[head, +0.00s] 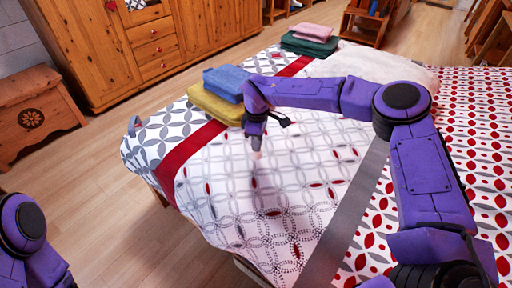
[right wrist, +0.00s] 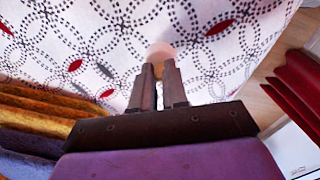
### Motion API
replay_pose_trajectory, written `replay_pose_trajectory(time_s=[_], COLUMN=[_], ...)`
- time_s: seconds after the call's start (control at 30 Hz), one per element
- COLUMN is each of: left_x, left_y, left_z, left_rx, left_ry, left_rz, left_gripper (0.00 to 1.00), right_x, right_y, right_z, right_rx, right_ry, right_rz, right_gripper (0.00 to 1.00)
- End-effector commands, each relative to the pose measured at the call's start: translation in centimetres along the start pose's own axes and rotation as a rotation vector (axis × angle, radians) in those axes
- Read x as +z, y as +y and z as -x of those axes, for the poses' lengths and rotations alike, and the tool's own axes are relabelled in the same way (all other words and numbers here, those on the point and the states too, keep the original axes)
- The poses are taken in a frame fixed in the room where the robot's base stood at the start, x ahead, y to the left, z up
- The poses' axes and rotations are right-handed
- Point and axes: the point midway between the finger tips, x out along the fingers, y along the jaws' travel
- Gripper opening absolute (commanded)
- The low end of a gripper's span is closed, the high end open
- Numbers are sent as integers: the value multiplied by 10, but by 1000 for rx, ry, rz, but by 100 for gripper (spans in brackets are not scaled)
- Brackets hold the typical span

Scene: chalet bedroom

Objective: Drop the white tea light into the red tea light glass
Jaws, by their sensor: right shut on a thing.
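My right gripper (head: 258,146) hangs over the bed, fingers pointing down, beside the folded towels. It is shut on a small pale round thing, which looks like the white tea light (head: 257,155). In the right wrist view the tea light (right wrist: 160,50) shows between the tips of the two close fingers (right wrist: 158,72), above the patterned bedspread. I cannot make out a red tea light glass in either view. My left gripper is out of view; only part of my left arm shows at the lower left.
Yellow (head: 214,104) and blue (head: 227,82) folded towels lie stacked on the bed (head: 230,200) just behind my right gripper. Green and pink towels (head: 310,40) lie at the far end. A wooden chest (head: 35,120) stands left. Red layered things (right wrist: 297,85) show in the right wrist view.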

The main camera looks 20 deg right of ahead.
Motion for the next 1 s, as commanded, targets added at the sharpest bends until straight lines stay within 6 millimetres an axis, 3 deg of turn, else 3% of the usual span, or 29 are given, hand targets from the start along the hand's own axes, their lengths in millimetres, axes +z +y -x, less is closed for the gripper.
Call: replay_pose_trajectory(time_s=[0.1,0.47,0.5,0.53,0.57,0.83,1.0], left_x=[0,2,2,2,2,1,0], left_y=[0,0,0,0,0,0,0], left_z=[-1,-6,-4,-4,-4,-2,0], left_rx=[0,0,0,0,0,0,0], left_ry=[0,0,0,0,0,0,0], left_rz=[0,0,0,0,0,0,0], left_gripper=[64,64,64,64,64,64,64], right_x=[1,0,0,0,0,0,0], right_y=[-1,-1,-1,-1,-1,-1,-1], right_z=[-22,-29,-27,-27,-27,-25,-2], right_rx=[-2,0,0,0,0,0,2], right_ry=[-2,-1,0,-1,-1,-1,2], right_rz=[2,1,1,1,1,1,1], right_gripper=[0,0,26,36,39,39,39])
